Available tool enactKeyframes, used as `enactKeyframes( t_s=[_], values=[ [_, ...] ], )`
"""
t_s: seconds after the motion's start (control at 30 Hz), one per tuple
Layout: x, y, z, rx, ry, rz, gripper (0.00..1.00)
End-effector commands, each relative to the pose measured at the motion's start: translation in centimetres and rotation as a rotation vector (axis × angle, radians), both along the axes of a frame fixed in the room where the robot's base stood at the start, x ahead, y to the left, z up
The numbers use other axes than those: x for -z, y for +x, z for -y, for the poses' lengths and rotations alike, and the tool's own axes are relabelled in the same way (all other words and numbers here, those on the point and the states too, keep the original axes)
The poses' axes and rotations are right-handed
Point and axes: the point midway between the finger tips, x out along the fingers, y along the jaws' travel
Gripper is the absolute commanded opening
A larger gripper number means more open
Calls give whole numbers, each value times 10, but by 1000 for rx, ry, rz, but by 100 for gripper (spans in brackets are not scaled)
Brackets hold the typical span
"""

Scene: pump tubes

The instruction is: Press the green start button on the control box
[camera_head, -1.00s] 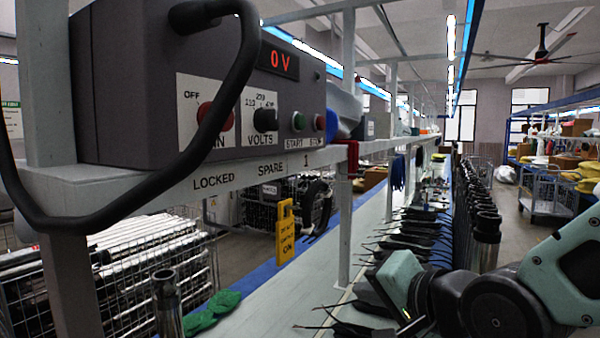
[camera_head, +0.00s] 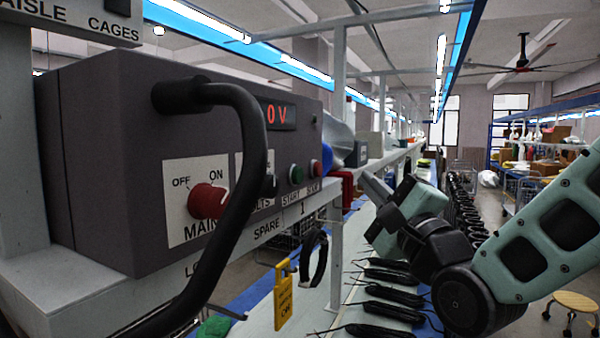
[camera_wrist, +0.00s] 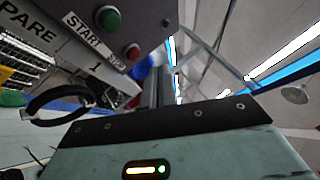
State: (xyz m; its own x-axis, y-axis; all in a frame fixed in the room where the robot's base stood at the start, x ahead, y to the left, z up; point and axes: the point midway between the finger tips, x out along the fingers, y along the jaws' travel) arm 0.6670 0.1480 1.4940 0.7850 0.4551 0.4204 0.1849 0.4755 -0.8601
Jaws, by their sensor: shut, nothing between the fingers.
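The dark grey control box (camera_head: 110,150) stands on a shelf at the left of the head view, its front facing right. The green start button (camera_head: 296,174) sits low on its front, left of the red stop button (camera_head: 316,168). In the wrist view the green button (camera_wrist: 108,19) is at the top, above the START label, with the red stop button (camera_wrist: 132,52) below right. My gripper (camera_head: 368,182) is shut and empty, right of the box and apart from both buttons. Its fingers also show in the wrist view (camera_wrist: 161,75).
A black cable (camera_head: 250,130) arches in front of the box and partly hides the volts dial. The red main knob (camera_head: 206,201) is left of it. The display (camera_head: 279,115) reads 0 V. A yellow tag (camera_head: 283,300) hangs below the shelf. Black tubes (camera_head: 390,310) lie on the bench.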

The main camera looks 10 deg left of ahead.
Motion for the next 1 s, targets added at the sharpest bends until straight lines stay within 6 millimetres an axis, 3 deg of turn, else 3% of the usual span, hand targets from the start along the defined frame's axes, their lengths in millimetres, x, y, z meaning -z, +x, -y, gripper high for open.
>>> enactKeyframes(
  t_s=[0.27,0.7,1.0],
  values=[
    [-1,2,-6,-1,-2,-1,0],
    [-2,21,-60,-2,-3,-3,0],
    [1,29,-81,-1,-3,0,0]
  ],
)
